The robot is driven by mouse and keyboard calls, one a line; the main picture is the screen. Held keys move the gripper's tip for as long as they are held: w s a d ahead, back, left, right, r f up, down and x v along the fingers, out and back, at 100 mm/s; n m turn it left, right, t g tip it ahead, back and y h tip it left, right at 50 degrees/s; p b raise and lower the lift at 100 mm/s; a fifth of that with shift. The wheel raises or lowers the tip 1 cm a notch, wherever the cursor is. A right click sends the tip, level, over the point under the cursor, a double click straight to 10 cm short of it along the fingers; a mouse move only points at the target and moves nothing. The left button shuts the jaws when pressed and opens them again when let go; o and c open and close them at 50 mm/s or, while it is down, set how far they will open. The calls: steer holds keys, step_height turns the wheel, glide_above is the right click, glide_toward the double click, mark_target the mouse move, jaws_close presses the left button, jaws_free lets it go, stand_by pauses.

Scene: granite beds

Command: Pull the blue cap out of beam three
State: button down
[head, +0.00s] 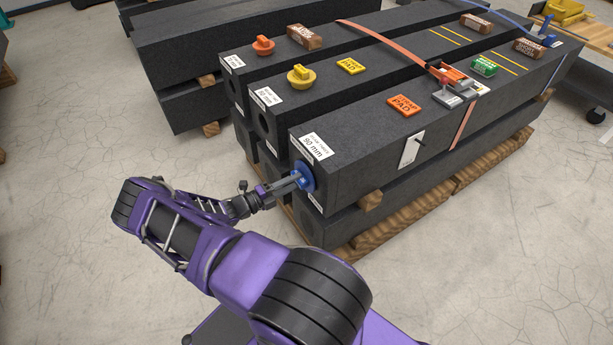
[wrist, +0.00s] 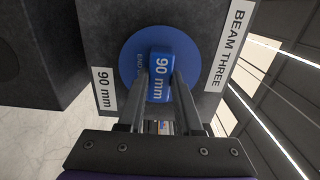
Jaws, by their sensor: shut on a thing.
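The blue cap (head: 304,177) sits at the end face of beam three (head: 350,150), the nearest top granite beam. In the wrist view the blue cap (wrist: 137,62) shows a round flange against the end face and a raised grip block marked 90 mm. My gripper (head: 293,182) is shut on that block, with one finger on each side, as the wrist view (wrist: 160,90) shows. The flange looks flush with the face; any part inside the bore is hidden. A BEAM THREE label (wrist: 232,45) and a 90 mm label (wrist: 104,92) flank the cap.
An orange cap (head: 263,46) and a yellow cap (head: 301,76) stand on the neighbouring beams. Orange and yellow pads, brown blocks and a strap with a ratchet (head: 455,82) lie on top. Wooden bearers (head: 400,215) support the stack.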

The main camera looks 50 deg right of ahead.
steer(key=shift+w+a, duration=0.15)
steer(key=shift+a, duration=0.25)
steer(key=v, duration=0.4)
steer(key=shift+w+a, duration=0.1)
steer(key=shift+a, duration=0.25)
stand_by(0.4)
steer(key=w+a+r, duration=0.1)
steer(key=a+r, duration=0.2)
steer(key=a, duration=0.2)
steer(key=shift+w+a, duration=0.4)
